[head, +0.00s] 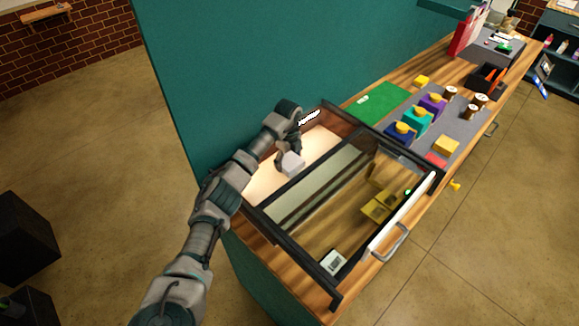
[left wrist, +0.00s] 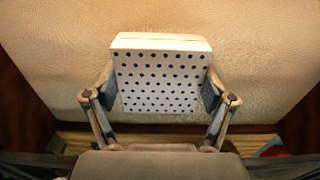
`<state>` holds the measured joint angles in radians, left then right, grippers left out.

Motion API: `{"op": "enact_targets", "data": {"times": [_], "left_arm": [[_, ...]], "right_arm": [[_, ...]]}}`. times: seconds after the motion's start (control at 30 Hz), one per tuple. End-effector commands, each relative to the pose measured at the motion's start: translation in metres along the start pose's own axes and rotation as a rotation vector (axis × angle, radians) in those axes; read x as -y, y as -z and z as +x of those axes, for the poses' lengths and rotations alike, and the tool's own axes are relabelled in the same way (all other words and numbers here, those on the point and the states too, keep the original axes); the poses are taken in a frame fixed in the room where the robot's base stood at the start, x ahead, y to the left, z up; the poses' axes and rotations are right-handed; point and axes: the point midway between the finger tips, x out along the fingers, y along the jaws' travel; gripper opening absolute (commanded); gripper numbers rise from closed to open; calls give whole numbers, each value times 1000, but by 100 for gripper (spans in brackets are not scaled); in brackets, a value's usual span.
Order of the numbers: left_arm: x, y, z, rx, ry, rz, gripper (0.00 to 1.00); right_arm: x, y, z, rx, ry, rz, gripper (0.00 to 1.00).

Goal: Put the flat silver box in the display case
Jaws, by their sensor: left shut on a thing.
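The display case (head: 270,212) has a black frame and a glass top, and its back strip on the left is open over a pale lit floor. My left gripper (head: 287,158) reaches into that open part from above. It is shut on the flat silver box (head: 293,163), which looks pale grey. In the left wrist view the box (left wrist: 160,78) shows a whitish face with rows of dark dots, between the two fingers (left wrist: 160,103). The pale floor lies behind it; I cannot tell whether the box touches it. My right gripper is not in view.
Under the glass are yellow pieces (head: 381,205) and a small white item (head: 333,262). A teal wall (head: 250,60) stands behind the case. A green mat (head: 376,104), several coloured boxes (head: 416,122) and a yellow block (head: 446,145) lie on the counter to the right.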

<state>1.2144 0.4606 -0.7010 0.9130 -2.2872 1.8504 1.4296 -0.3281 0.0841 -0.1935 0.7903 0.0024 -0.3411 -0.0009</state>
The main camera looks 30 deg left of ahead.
Motion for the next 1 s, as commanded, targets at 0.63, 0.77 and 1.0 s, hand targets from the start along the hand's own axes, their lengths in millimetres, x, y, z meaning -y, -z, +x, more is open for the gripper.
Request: {"op": "enact_targets", "data": {"times": [0.63,0.77,1.0], "left_arm": [[-1,-1,38,-1,0,1,100],[-1,-1,38,-1,0,1,100],[0,0,35,0,1,1,100]], "right_arm": [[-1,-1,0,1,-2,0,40],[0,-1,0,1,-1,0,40],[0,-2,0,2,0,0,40]]}}
